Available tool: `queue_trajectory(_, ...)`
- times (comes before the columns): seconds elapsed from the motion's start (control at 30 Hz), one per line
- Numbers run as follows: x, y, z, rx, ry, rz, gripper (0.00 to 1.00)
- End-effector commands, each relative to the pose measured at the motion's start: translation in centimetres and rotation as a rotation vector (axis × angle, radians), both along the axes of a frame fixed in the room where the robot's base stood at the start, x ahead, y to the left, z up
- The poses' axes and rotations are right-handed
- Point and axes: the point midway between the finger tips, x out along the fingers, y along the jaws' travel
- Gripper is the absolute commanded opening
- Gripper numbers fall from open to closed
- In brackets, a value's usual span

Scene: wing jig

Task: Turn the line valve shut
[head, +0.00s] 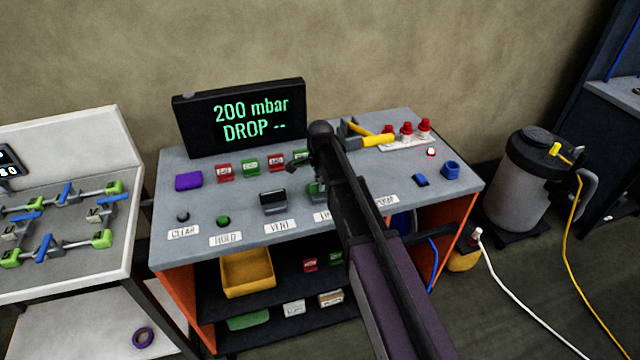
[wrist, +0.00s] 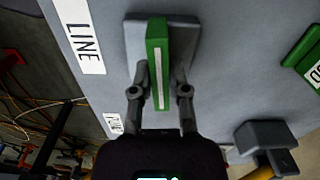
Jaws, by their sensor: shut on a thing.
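The line valve has a green lever with a white stripe on a grey base, seen in the wrist view (wrist: 157,50) beside the label LINE (wrist: 84,35). My gripper (wrist: 160,74) is shut on the lever, with one finger on each side of it. In the head view the valve (head: 316,189) shows only in part on the grey bench top, because my arm covers much of it. The fingertips are also mostly hidden there.
A screen (head: 240,115) behind the controls reads "200 mbar DROP --". A VENT control (head: 273,203) sits left of the valve. A yellow-handled tool (head: 377,141) and red-capped parts (head: 406,132) lie at the back right. A grey canister (head: 530,180) stands right of the bench.

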Motion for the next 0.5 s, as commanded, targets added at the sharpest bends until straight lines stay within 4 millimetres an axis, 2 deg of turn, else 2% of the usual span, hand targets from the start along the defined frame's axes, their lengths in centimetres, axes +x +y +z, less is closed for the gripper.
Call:
queue_trajectory(0.2, -0.15, -0.03, -0.04, 0.000, 0.003, -0.096, 0.00)
queue_trajectory(0.5, -0.17, -0.03, -0.04, -0.001, 0.004, -0.131, 0.00)
